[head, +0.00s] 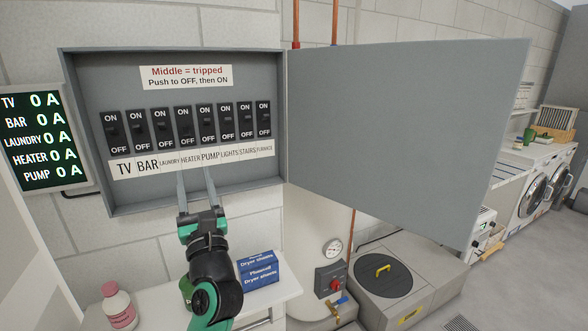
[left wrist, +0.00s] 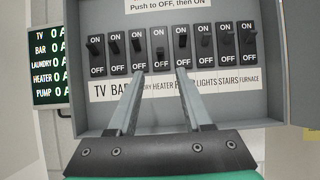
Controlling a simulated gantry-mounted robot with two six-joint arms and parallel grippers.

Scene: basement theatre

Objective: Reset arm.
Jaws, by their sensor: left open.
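The grey breaker panel (head: 70,130) is on the block wall with its door (head: 400,130) swung open to the right. A row of several black switches, marked ON above and OFF below, runs across it, including the TV switch (head: 112,131) and the furnace switch (head: 263,118). My left gripper (head: 195,174) is open and empty, pointing up at the label strip (head: 130,168) below the middle switches. In the left wrist view, its two fingers (left wrist: 160,68) are apart before the row. My right gripper is not in view.
A display (head: 42,140) left of the panel reads 0 A on each line. Below, a white shelf holds a pink-labelled bottle (head: 118,306) and blue dryer-sheet boxes (head: 258,270). The open door's edge reaches far right. Washing machines (head: 535,190) stand beyond.

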